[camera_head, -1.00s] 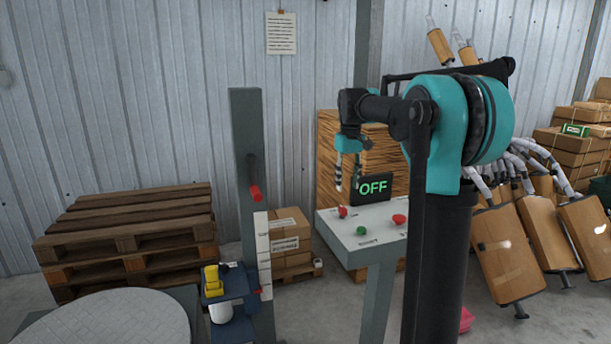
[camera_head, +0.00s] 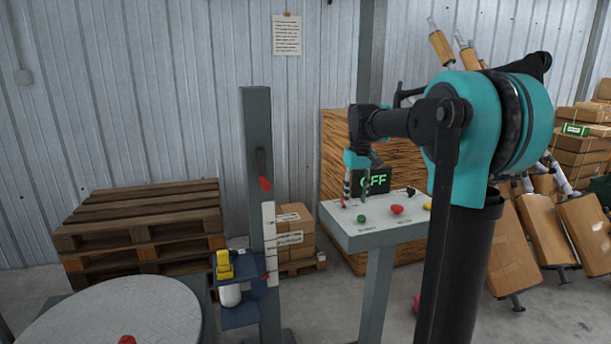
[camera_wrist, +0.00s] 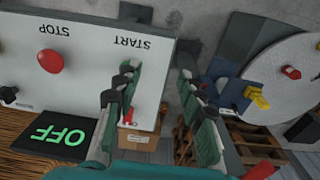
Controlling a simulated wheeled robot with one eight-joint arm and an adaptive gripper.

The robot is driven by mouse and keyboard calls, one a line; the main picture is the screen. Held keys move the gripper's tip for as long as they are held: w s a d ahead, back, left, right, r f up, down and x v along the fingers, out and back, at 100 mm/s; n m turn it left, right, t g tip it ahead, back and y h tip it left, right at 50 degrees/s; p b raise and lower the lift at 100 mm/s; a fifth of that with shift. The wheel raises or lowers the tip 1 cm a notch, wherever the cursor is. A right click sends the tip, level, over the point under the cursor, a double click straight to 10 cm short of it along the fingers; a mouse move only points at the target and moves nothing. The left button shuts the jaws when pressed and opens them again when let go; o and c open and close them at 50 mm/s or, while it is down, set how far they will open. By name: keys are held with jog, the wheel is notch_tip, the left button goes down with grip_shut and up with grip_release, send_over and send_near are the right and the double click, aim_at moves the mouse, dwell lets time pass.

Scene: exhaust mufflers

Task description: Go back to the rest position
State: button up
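My arm (camera_head: 490,130) is raised and bent on its black column at the right of the head view. My gripper (camera_head: 358,195) hangs from it, pointing down beside the control panel (camera_head: 350,235), and covers part of the "OFF" display (camera_head: 380,181). In the wrist view my gripper (camera_wrist: 156,80) is open, its two fingers apart with nothing between them. The panel (camera_wrist: 90,85) lies left of and partly behind the left finger. A red button by "STOP" (camera_wrist: 50,61) shows there; a green button (camera_head: 361,219) shows in the head view.
A round grey table (camera_head: 110,320) stands at front left, beside a post (camera_head: 257,130) with a red handle and a blue bracket (camera_head: 240,312). Pallets (camera_head: 140,225) and cartons (camera_head: 293,225) stand behind. Mufflers (camera_head: 530,245) lean at the right.

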jog(key=s+d+f+m+t, duration=0.3)
jog(key=s+f, duration=2)
jog(key=s, duration=0.4)
jog(key=shift+s+d+f+t, duration=0.2)
jog(key=shift+s+f+t, duration=0.05)
jog(key=shift+f+t, duration=0.1)
